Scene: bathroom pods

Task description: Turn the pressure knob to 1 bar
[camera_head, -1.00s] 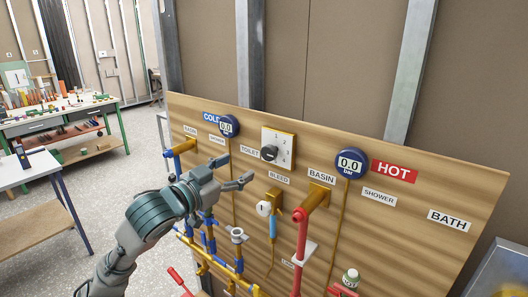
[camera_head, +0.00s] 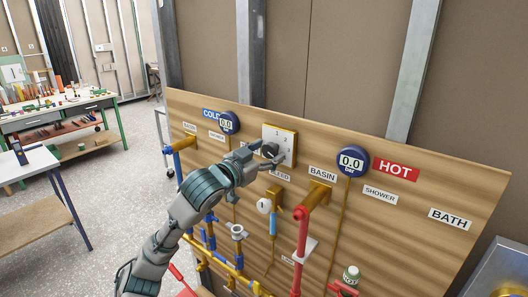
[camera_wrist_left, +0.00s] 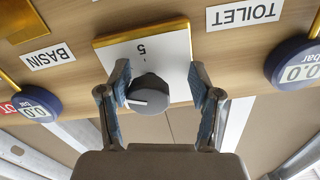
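In the left wrist view the knob (camera_wrist_left: 148,95) shows a white pointer line, and a "5" is readable on the plate (camera_wrist_left: 165,50). My left gripper (camera_head: 274,155) is at the plate, its fingers open on either side of the knob. In the wrist view the knob is nearer the left-hand finger, with a clear gap to the other; contact is not certain. Most dial numbers are hidden or cropped. My right gripper is not in view.
A cold gauge (camera_head: 229,123) and a hot gauge (camera_head: 352,161) both read 0.0 bar. A yellow-brown basin fitting with a red pipe (camera_head: 302,228) and a white valve (camera_head: 264,206) stand out from the board below. A workbench (camera_head: 62,120) is far left.

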